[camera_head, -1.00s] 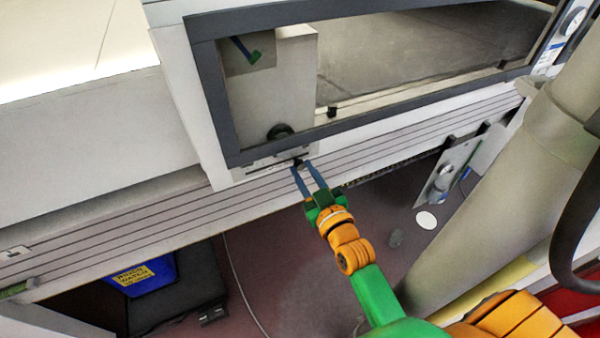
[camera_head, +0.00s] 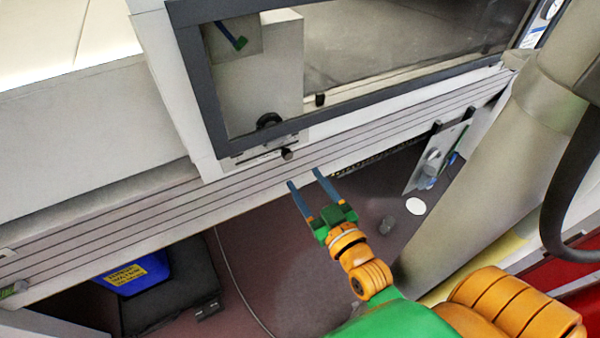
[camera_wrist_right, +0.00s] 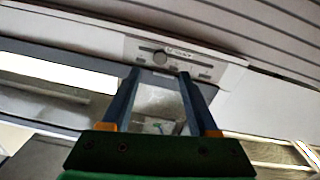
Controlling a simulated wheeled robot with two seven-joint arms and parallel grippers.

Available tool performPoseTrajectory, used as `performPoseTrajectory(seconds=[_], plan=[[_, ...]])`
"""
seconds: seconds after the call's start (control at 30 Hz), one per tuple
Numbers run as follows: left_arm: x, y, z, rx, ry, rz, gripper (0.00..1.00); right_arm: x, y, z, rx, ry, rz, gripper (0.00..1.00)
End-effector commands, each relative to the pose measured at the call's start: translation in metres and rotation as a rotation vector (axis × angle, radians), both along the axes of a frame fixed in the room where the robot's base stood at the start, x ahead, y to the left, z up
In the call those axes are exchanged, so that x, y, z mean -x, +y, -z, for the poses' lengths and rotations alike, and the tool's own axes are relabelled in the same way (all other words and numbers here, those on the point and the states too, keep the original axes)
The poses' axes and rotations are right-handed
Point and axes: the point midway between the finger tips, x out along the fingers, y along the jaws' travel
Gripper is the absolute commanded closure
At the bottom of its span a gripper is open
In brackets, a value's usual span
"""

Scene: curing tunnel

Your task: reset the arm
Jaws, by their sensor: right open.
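My right gripper (camera_head: 303,186) has a green body and two blue fingers, and its arm comes in from the lower right of the head view. The fingers are spread with nothing between them. They are apart from the black knob (camera_head: 287,154) on the slide plate at the window's lower edge. In the right wrist view the open fingers (camera_wrist_right: 160,80) point toward the same plate (camera_wrist_right: 175,58). My left gripper is not in the head view.
A dark-framed window (camera_head: 213,95) opens into the tunnel above the ribbed ledge (camera_head: 190,200). A thick beige pipe (camera_head: 480,165) stands to the right of my arm. A blue bin (camera_head: 138,275) sits below at left. The dark floor (camera_head: 260,250) between them is mostly clear.

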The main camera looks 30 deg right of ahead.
Motion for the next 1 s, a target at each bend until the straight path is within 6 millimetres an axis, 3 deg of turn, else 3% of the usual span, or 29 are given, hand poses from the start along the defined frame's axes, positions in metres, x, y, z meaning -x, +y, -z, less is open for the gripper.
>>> performPoseTrajectory(seconds=[0.37,0.47,0.57,0.6,0.67,0.7,0.77,0.8,0.9,1.0], plan=[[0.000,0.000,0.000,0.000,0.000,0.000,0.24,0.001,0.000,0.000,0.001,0.000,0.000,0.39],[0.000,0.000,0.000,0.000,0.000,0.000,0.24,0.000,0.002,0.019,-0.005,0.047,-0.005,0.39],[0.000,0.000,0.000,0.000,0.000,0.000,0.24,0.004,0.009,0.091,-0.023,0.227,-0.022,0.39],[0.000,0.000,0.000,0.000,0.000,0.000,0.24,0.013,0.014,0.131,-0.030,0.330,-0.031,0.39],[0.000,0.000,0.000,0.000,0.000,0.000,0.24,0.034,0.020,0.193,-0.037,0.496,-0.044,0.39],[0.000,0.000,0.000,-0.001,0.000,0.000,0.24,0.053,0.023,0.231,-0.040,0.607,-0.051,0.39],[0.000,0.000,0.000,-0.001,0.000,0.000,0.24,0.089,0.027,0.285,-0.036,0.776,-0.059,0.39],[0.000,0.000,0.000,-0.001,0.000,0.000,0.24,0.117,0.027,0.316,-0.032,0.889,-0.062,0.39],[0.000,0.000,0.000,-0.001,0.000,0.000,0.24,0.192,0.022,0.373,-0.007,1.142,-0.061,0.39],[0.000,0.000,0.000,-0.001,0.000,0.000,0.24,0.255,0.013,0.402,0.022,1.331,-0.051,0.39]])
